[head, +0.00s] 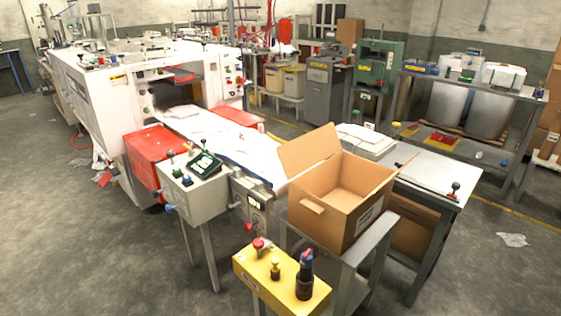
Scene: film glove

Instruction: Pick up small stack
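A low stack of white, flat items (364,141) lies on the white-topped table behind the open cardboard box, at the right of the head view. Thin white sheets (192,117) lie on the white conveyor bed (250,160) that runs out of the large white machine. I cannot tell which of these is the small stack. Neither of my grippers shows in the head view.
An open, empty-looking cardboard box (330,208) stands on a grey stand (352,262). A yellow control box (268,287) with buttons is in front. A grey control panel (190,196) stands beside the conveyor. The white table (425,178) is partly bare.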

